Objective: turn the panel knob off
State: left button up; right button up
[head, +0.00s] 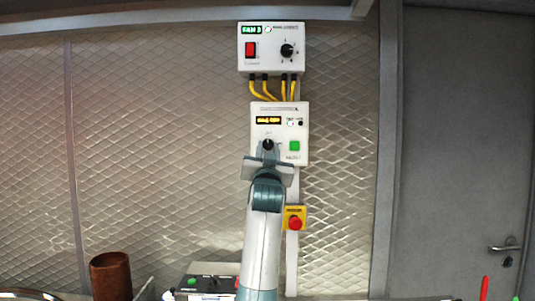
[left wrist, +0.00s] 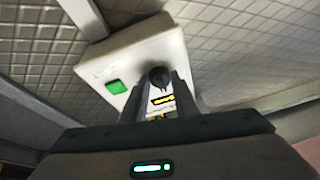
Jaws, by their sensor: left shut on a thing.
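The white control panel (head: 297,155) hangs on the wall with a lit yellow display, a green button (head: 294,146) and a dark round knob (head: 268,144). My left gripper (head: 268,150) reaches up to it from below. In the left wrist view the panel (left wrist: 128,60) appears tilted, and the knob (left wrist: 160,76) sits between the two fingertips. My left gripper is shut on the knob, and its fingers hide part of it. The knob's exact pointer setting is hard to read. My right gripper is not in view.
Above is a white fan box (head: 270,64) with a red switch and a black knob, joined by yellow cables. A yellow box with a red emergency button (head: 295,223) is below right. A brown cylinder (head: 110,275) stands lower left; a grey door (head: 460,150) is right.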

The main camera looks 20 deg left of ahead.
pick_arm(q)
jog(key=shift+f, duration=0.15)
jog(key=o, duration=1.1)
jog(key=shift+c, duration=0.2)
jog(key=shift+s+d+f, duration=0.15)
jog(key=shift+s, duration=0.3)
jog(key=b+v, duration=0.5)
jog(key=v, duration=1.1)
jog(key=shift+b, duration=0.3)
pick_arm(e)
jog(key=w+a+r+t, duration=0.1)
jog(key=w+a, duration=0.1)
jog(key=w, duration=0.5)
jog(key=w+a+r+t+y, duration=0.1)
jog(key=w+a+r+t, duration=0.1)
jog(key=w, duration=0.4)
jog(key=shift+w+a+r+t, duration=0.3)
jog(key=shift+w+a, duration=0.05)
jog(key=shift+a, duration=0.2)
